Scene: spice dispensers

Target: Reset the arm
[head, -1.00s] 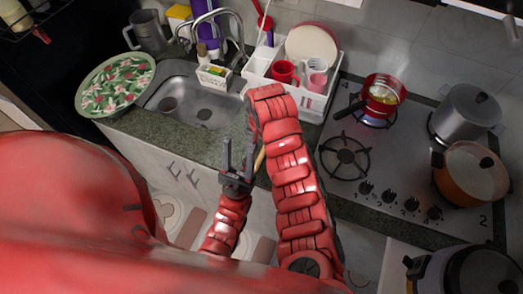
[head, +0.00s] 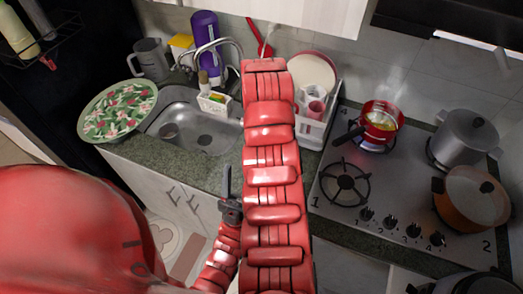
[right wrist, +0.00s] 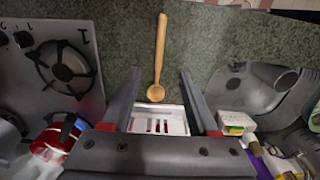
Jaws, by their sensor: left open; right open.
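My left gripper (head: 229,183) shows in the head view, low in front of the counter's front edge, partly covered by my large red arm. It is open and I see nothing held in it. My right gripper (right wrist: 159,76) is open and empty in the right wrist view, with its two fingers spread above the counter. A wooden spoon (right wrist: 160,50) lies on the green counter, seen between and beyond the fingers. In the head view the right gripper and the spoon are hidden behind the red arm.
A stove (head: 345,215) with a red pot (head: 381,122), a steel pot (head: 466,138) and an orange pot (head: 471,195) stands to the right. A sink (head: 205,138), a floral bowl (head: 118,110) and a white dish rack (head: 313,130) are along the counter.

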